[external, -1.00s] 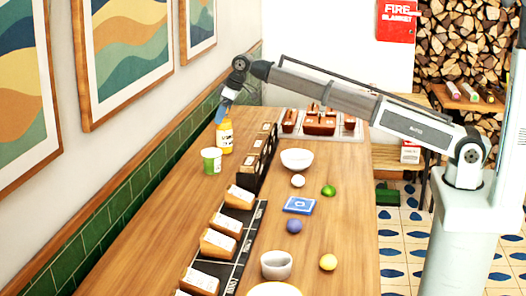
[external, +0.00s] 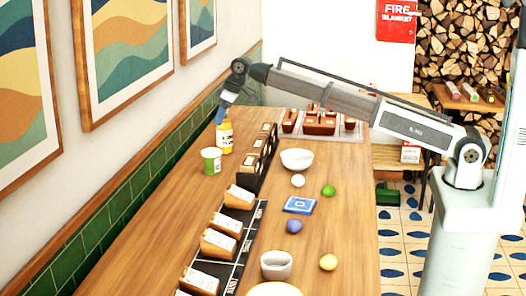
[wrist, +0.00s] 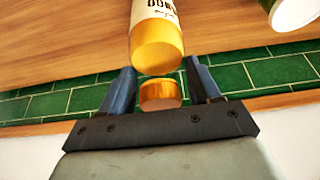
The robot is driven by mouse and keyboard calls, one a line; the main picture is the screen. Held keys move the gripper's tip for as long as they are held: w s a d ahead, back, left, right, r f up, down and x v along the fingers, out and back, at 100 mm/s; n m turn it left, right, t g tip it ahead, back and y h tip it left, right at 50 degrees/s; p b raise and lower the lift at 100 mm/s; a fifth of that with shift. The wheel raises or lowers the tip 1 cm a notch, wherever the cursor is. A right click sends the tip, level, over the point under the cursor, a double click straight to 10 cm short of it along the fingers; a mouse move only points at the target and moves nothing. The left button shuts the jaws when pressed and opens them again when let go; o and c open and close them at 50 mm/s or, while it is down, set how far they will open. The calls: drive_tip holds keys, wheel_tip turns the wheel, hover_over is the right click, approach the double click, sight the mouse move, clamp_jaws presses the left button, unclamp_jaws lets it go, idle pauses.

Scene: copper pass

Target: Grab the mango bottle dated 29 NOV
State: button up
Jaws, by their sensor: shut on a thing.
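A yellow-orange bottle (external: 224,142) with a white label stands upright at the far left of the wooden counter. In the wrist view, the bottle (wrist: 157,48) shows its yellow shoulder, part of its label and its orange cap; no date is readable. My gripper (external: 221,118) comes down on the bottle's top from above. In the wrist view, the dark fingers of my gripper (wrist: 158,80) are on either side of the cap and shut on the bottle.
A green and white cup (external: 211,161) stands close in front of the bottle. A dark rack (external: 258,160) with several labelled blocks is to its right. A white bowl (external: 297,159) and a tray of brown containers (external: 320,122) lie further right. The tiled wall (external: 150,165) is close on the left.

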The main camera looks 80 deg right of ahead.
clamp_jaws()
drive_tip(key=shift+r, duration=0.15)
